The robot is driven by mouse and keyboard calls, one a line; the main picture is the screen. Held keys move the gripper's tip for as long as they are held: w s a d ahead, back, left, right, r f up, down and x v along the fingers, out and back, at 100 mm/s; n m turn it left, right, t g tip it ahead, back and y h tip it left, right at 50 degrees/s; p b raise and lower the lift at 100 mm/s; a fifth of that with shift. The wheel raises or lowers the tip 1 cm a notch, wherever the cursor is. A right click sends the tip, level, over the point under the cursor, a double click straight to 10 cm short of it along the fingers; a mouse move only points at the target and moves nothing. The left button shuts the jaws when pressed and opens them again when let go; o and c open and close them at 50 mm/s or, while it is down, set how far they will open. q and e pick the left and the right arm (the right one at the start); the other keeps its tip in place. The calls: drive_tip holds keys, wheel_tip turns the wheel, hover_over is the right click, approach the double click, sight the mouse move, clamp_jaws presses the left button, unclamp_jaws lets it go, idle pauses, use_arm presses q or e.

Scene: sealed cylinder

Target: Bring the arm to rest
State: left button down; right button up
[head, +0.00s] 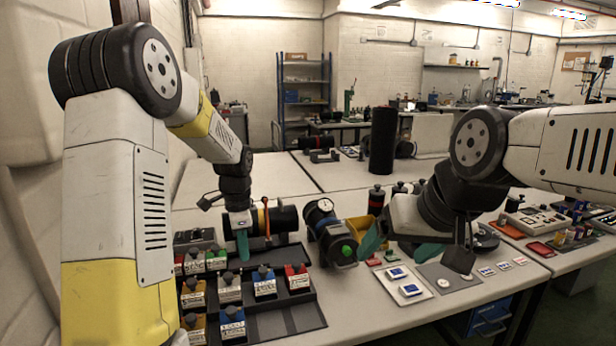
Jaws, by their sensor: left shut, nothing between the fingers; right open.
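My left gripper (242,250) hangs down at the left of the table, its teal fingers shut with nothing between them. It is above the near left end of a black horizontal cylinder (284,217), over the rack of labelled blocks; whether it touches anything is not clear. My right gripper (396,255) is open and empty, its teal fingers spread above the table right of the cylinder body with a dial gauge (325,206) and a green knob (346,251). Part of the area behind the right gripper is hidden by my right arm.
A black rack (305,322) with several coloured, labelled blocks is at the front left. A white tray (417,299) with blue-and-white pieces and a grey mat (436,277) lie below my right gripper. A tall black cylinder (383,140) stands behind. A yellow bin (360,228) is near the gauge.

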use_arm(q)
drive_tip(key=s+d+r+n+t+h, duration=0.1)
drive_tip(key=s+r+n+t, duration=0.2)
drive_tip(key=s+r+n, duration=0.7)
drive_tip(key=s+d+r+n+t+h, duration=0.1)
drive_tip(key=s+r+n+t, duration=0.2)
drive_tip(key=s, duration=1)
wheel_tip(320, 180, up, 3)
drive_tip(key=shift+s+d+r+n, duration=0.2)
drive_tip(key=shift+s+d+n, duration=0.05)
drive_tip(key=shift+s+n, duration=0.05)
